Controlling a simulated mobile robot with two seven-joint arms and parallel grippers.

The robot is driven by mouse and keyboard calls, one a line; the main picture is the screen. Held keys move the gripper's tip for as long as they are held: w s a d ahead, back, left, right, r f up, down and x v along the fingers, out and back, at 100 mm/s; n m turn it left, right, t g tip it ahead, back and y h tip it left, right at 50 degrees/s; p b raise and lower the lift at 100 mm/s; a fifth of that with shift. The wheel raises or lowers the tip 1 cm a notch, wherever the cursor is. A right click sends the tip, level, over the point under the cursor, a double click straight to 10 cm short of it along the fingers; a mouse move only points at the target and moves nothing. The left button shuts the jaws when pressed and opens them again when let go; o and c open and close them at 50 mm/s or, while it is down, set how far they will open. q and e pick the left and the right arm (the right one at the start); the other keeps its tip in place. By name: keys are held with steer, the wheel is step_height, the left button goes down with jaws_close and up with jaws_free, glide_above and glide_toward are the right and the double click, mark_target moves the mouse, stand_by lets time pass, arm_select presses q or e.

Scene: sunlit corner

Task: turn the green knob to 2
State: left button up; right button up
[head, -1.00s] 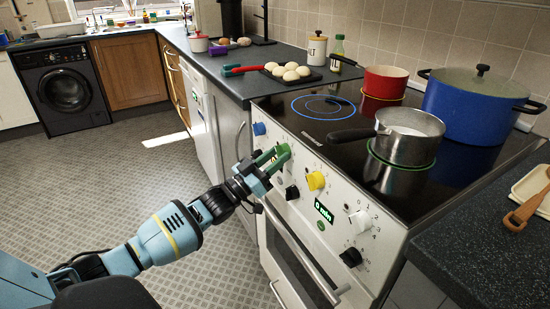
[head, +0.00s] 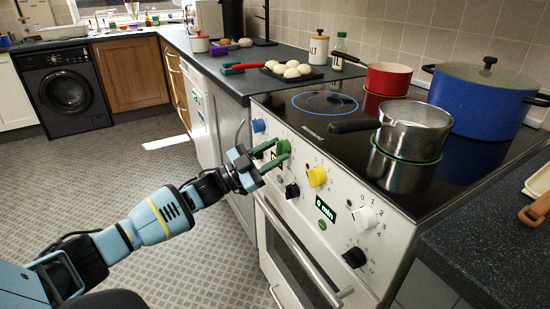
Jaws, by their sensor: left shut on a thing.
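The green knob (head: 284,146) is on the sloped white front panel of the cooker (head: 312,222), between a blue knob (head: 259,125) and a yellow knob (head: 317,176). My left gripper (head: 279,153) reaches it from the left, with its green fingers on either side. The gripper is shut on the knob. The fingers and the knob are alike in colour. The knob's pointer and most of its scale are hidden or too small to read. My right gripper is not in view.
A black knob (head: 292,191), a white knob (head: 365,219) and another black knob (head: 354,258) are on the same panel. A saucepan (head: 413,131) has its handle pointing left over the hob. An oven handle (head: 299,251) juts out below. The floor at left is clear.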

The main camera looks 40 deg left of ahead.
arm_select(q)
steer(key=m+g, duration=0.1)
steer(key=m, duration=0.1)
steer(key=m+h, duration=0.1)
steer(key=m, duration=0.1)
steer(key=m+g+h+b, duration=0.1)
steer(key=m, duration=0.1)
steer(key=shift+w+a+g, duration=0.1)
steer(key=shift+a+g, duration=0.15)
steer(key=shift+g, duration=0.05)
steer(key=m, duration=0.1)
steer(key=m+g, duration=0.1)
steer(key=m, duration=0.1)
steer(key=m+g, duration=0.1)
steer(key=m, duration=0.1)
steer(key=shift+a+r+h+b, duration=0.1)
steer(key=shift+r+h+b, duration=0.15)
steer(key=shift+h+b, duration=0.05)
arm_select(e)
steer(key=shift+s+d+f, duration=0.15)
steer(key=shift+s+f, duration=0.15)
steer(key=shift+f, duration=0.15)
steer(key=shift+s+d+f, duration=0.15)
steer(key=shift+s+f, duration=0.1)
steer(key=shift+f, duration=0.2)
arm_select(q)
steer(key=shift+m, duration=0.4)
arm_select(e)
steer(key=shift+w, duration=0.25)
